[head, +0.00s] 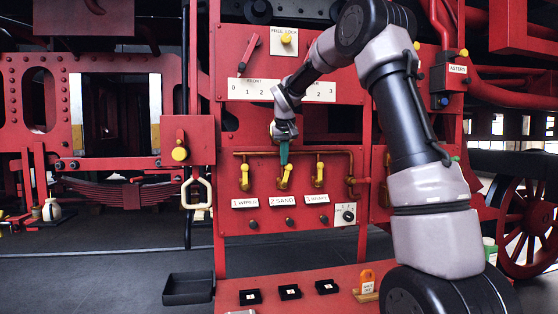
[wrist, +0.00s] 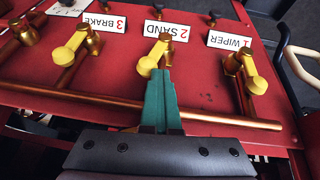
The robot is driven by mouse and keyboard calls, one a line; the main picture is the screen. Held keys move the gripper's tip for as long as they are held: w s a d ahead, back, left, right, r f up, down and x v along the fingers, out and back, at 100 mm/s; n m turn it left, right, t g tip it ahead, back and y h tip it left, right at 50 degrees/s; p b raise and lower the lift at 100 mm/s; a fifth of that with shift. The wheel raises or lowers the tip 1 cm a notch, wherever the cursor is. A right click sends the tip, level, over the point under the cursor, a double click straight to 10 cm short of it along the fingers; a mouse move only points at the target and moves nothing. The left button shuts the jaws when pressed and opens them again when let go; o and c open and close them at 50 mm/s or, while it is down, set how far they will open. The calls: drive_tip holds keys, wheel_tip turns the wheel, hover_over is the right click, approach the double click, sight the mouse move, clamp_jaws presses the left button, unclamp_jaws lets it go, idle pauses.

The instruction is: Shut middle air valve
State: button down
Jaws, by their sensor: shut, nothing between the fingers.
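The middle air valve has a yellow lever (head: 285,177) above the label "2 SAND" (head: 282,200). In the wrist view the same lever (wrist: 153,57) also slants, beside the fingertips. My gripper (head: 284,155) is just above this lever, pointing down. Its green fingers (wrist: 160,88) are shut together and empty. The tips are very close to the lever; I cannot tell whether they touch it.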

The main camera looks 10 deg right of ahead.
drive_tip(key=d+y, duration=0.3)
drive_tip(key=d+f+m+y, duration=0.1)
drive_tip(key=shift+d, duration=0.3)
drive_tip(key=d+f+m+t+y, duration=0.1)
drive_tip(key=d+f+m+y, duration=0.1)
drive_tip(key=d+f+y, duration=0.3)
drive_tip(key=shift+d+f+m+y, duration=0.15)
drive_tip(key=shift+f+m+y, duration=0.35)
drive_tip(key=shift+y, duration=1.8)
drive_tip(key=shift+f, duration=0.1)
drive_tip(key=s+d+r, duration=0.5)
drive_tip(key=d+r, duration=0.2)
drive_tip(key=d, duration=0.2)
drive_tip(key=shift+d+r, duration=0.15)
drive_tip(key=shift+r, duration=0.1)
